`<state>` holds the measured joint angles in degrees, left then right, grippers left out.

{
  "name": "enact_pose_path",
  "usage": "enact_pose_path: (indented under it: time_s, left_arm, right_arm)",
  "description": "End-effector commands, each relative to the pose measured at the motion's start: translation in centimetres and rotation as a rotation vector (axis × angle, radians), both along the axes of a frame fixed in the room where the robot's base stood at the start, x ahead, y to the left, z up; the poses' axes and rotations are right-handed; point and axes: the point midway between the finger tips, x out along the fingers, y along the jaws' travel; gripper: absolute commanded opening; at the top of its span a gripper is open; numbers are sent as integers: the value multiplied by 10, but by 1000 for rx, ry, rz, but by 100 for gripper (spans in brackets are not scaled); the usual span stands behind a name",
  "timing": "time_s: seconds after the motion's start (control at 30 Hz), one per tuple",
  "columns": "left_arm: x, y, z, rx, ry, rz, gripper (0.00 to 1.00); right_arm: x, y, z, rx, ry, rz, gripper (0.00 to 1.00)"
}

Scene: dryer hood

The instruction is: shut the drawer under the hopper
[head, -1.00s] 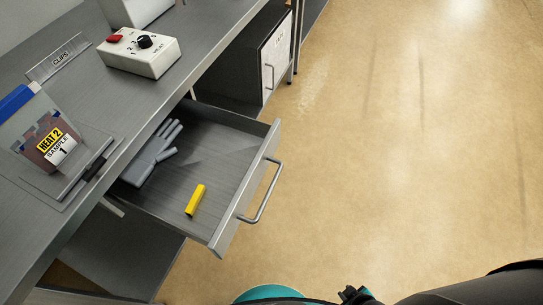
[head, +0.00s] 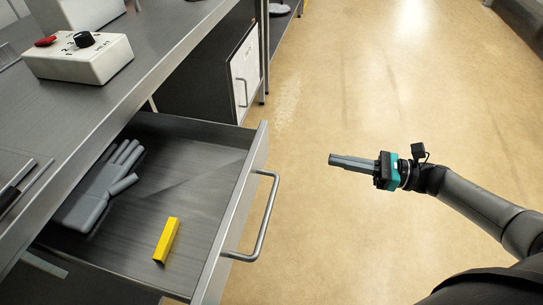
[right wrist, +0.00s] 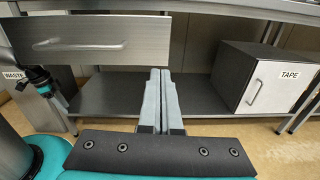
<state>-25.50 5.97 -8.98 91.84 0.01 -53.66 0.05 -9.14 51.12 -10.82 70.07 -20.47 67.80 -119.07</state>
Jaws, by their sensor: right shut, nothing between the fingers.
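The drawer (head: 205,259) stands pulled out from under the grey bench, with a bar handle (head: 265,215) on its front. Inside lie a grey glove (head: 95,195) and a yellow block (head: 166,241). My right gripper (head: 331,160) is shut and empty, over the floor to the right of the handle and apart from it. In the right wrist view, the drawer front (right wrist: 140,38) and its handle (right wrist: 80,46) show at upper left, and the shut fingers (right wrist: 160,72) point toward the bench. The hopper is not clearly seen.
A white heat control box (head: 80,60) stands on the bench top. A cabinet with a white door (head: 245,68), labelled TAPE in the right wrist view (right wrist: 272,86), stands on the lower shelf. The floor right of the drawer is clear.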

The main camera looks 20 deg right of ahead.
Motion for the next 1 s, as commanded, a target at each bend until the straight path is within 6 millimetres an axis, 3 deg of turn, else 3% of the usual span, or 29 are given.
enact_pose_path:
  time_s: [0.27, 0.7, 1.0]
  left_arm:
    - [3, -1, 4, -1, -3, 1, 45]
    - [14, -4, 20, -6, -25, 2, 45]
    - [18, -5, 30, -9, -38, 3, 45]
  right_arm:
    - [9, 20, 5, -27, -53, 37, 0]
    - [59, 94, 4, -25, -50, 35, 0]
    - [75, 117, 4, -27, -47, 32, 0]
